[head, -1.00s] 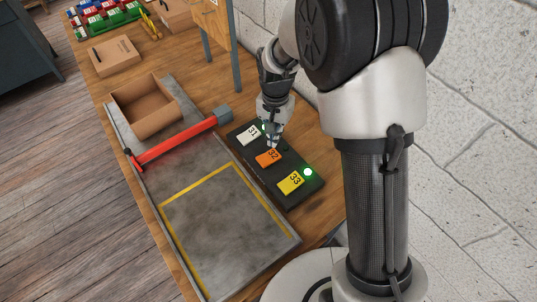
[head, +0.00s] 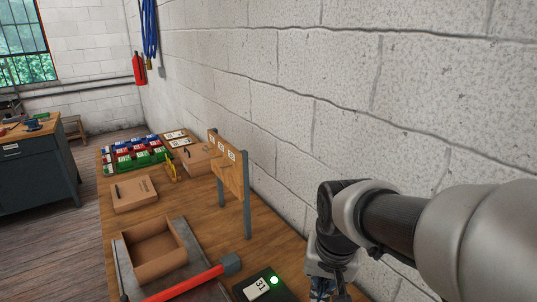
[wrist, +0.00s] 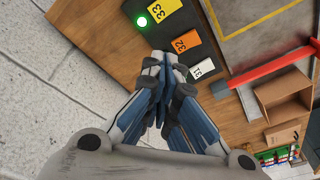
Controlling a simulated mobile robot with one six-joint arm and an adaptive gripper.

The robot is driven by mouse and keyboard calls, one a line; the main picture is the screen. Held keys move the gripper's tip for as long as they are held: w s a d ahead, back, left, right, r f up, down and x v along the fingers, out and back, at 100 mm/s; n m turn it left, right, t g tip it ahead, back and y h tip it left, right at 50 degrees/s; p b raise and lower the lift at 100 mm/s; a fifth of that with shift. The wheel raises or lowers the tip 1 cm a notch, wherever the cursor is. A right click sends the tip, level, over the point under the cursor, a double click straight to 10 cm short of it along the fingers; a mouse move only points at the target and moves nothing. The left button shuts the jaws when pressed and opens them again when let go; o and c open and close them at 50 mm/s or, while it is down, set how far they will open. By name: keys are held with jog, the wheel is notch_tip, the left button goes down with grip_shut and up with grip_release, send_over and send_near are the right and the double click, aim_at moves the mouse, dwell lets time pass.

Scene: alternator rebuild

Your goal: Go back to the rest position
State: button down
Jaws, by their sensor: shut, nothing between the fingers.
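My gripper shows in the wrist view (wrist: 165,62) with its fingers together and empty. It hangs above the dark panel, its tips over the edge beside the orange 32 card (wrist: 186,41) and white 31 card (wrist: 202,68). The yellow 33 card (wrist: 162,9) has a lit green lamp (wrist: 142,21) beside it. In the head view only part of the gripper (head: 322,286) shows at the bottom edge, right of the panel. There the 31 card (head: 257,288) also has a lit green lamp (head: 274,280) beside it.
A red bar (head: 190,285) lies across the grey plate, near an open cardboard box (head: 151,252). A wooden board on posts (head: 228,167) stands behind. Coloured bins (head: 138,155) are at the far end. The stone wall (head: 400,110) is close on the right.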

jog(key=s+d+r+n+t, duration=0.1)
jog(key=s+d+r, duration=0.1)
jog(key=s, duration=0.5)
jog(key=s+d+r+n+t, duration=0.1)
jog(key=s+d+r, duration=0.1)
jog(key=s, duration=0.5)
jog(key=shift+s+r+n, duration=0.15)
jog(key=shift+s+n, duration=0.15)
jog(key=shift+s, duration=0.1)
